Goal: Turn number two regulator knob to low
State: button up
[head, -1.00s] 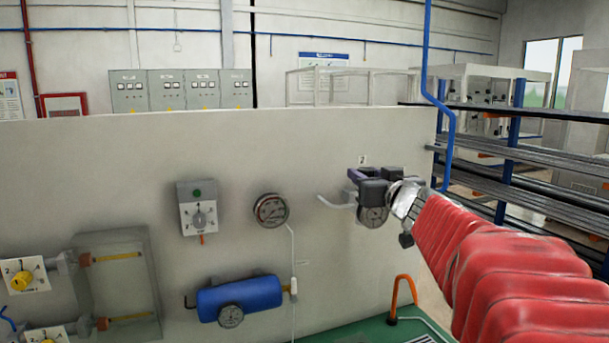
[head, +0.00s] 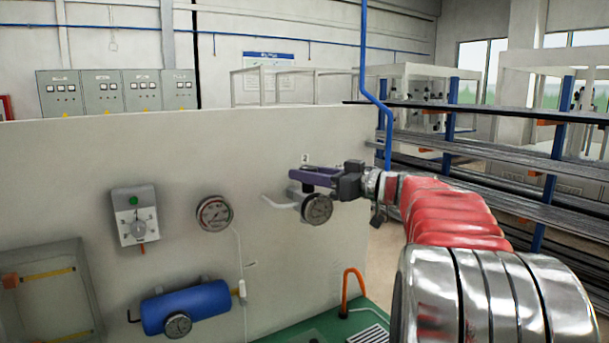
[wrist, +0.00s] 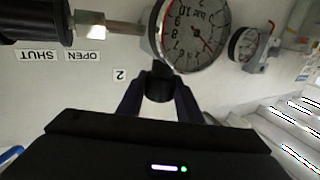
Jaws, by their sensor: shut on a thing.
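The number two regulator has a round pressure gauge (head: 317,208) on the panel, under a small plate marked 2 (head: 305,158). In the wrist view, which is upside down, the gauge (wrist: 195,35) fills the top middle, and the 2 label (wrist: 119,75) is to its left. A black regulator knob (wrist: 159,84) is between my gripper's (wrist: 158,92) purple fingers, which are shut on it. In the head view my gripper (head: 308,177) reaches in from the right above the gauge.
OPEN (wrist: 84,56) and SHUT (wrist: 36,56) labels sit by a pipe and black handle in the wrist view. Another gauge (head: 214,214), a switch box (head: 135,216) and a blue tank (head: 186,306) are on the panel to the left. A rack (head: 480,165) stands right.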

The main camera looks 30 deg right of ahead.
jog(key=n+g+y, duration=0.2)
jog(key=y, duration=0.1)
jog(key=n+g+y, duration=0.2)
jog(key=n+y, duration=0.1)
jog(key=shift+g+y, duration=0.3)
jog(key=shift+y, duration=0.1)
jog(key=shift+n+g+y, duration=1.2)
jog(key=shift+n+g, duration=0.2)
jog(key=shift+g, duration=0.2)
jog(key=shift+a+r+n+g+y, duration=0.1)
jog(key=shift+r+n+g+y, duration=0.1)
jog(key=shift+n+g+y, duration=0.6)
jog(key=o, duration=0.8)
jog(key=shift+w+h, duration=0.1)
jog(key=shift+h, duration=0.2)
jog(key=shift+o, duration=1.2)
jog(key=shift+f, duration=0.1)
jog(key=shift+m+t+h, duration=1.4)
jog(key=shift+m+t, duration=0.4)
jog(key=shift+t, duration=0.3)
